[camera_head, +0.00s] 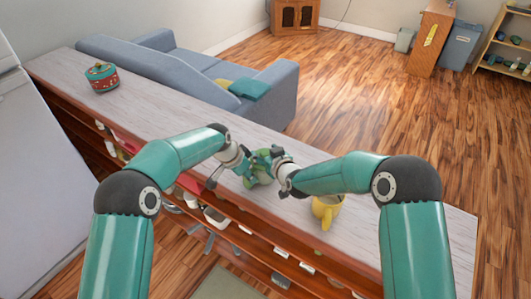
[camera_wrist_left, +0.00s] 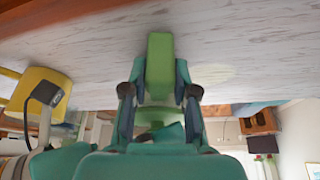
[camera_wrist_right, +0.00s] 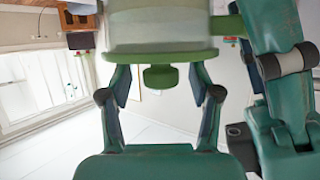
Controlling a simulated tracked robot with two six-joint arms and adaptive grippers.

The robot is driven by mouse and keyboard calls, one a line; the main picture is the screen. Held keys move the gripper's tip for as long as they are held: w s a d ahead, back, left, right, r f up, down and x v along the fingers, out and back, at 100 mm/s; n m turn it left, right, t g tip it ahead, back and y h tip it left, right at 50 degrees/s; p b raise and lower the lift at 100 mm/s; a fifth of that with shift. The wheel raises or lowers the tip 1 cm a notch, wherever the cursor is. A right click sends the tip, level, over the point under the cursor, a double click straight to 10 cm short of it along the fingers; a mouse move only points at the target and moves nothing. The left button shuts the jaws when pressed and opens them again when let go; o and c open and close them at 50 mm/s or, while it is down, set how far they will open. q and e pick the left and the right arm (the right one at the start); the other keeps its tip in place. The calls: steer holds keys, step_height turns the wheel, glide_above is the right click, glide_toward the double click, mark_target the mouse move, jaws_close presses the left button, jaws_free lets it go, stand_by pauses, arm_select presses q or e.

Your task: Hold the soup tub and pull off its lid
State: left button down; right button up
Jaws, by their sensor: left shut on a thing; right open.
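The soup tub (camera_head: 263,160) stands on the counter, mostly covered by my grippers in the head view. The right wrist view shows its pale body (camera_wrist_right: 160,25) and green lid (camera_wrist_right: 120,52) with a green knob (camera_wrist_right: 161,77). My left gripper (camera_head: 249,172) is shut on the tub's green side handle, which shows in the left wrist view (camera_wrist_left: 160,62). My right gripper (camera_wrist_right: 160,85) is open at the lid, its fingers on either side of the knob with visible gaps. The tub's far side is hidden.
A yellow mug (camera_head: 328,208) stands on the counter close to my right forearm. Shelves with several items lie below the counter's edge. A sofa (camera_head: 185,75) stands behind.

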mark_target(265, 152)
steer(key=shift+w, duration=0.1)
jaws_close()
stand_by(0.6)
steer(key=shift+r, duration=0.3)
stand_by(0.4)
steer(key=shift+r, duration=0.5)
steer(key=shift+r, duration=3.15)
steer(key=shift+r, duration=0.1)
step_height(265, 152, up, 9)
